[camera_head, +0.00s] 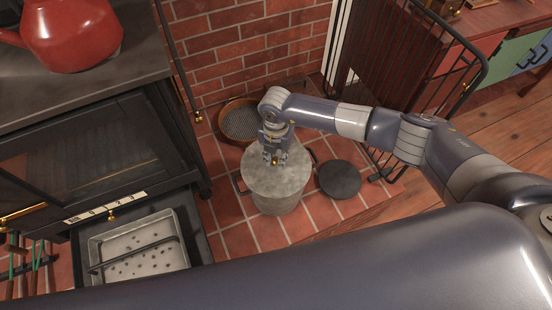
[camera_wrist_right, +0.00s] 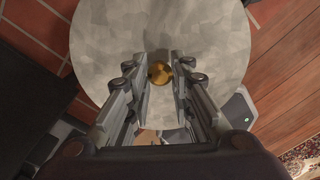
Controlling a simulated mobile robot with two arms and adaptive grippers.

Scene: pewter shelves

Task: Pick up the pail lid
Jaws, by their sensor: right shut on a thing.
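The pail lid (camera_head: 290,183) is a round, mottled grey galvanized disc on top of the grey metal pail (camera_head: 275,205), which stands on the red tiles. In the right wrist view the lid (camera_wrist_right: 210,40) fills the upper middle, with a round brass knob (camera_wrist_right: 160,74) at its centre. My right gripper (camera_head: 275,160) points down over the lid, and its fingers are shut on the knob. The wrist view shows the fingers (camera_wrist_right: 161,78) on either side of the knob. Whether the lid is clear of the pail's rim, I cannot tell. My left gripper is not in view.
A round brown-rimmed sieve (camera_head: 238,120) lies behind the pail, against the brick wall. A dark round disc (camera_head: 339,179) lies to its right. A black stove (camera_head: 100,150) with a red kettle (camera_head: 70,35) stands left. A black metal guard (camera_head: 420,60) stands at the right.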

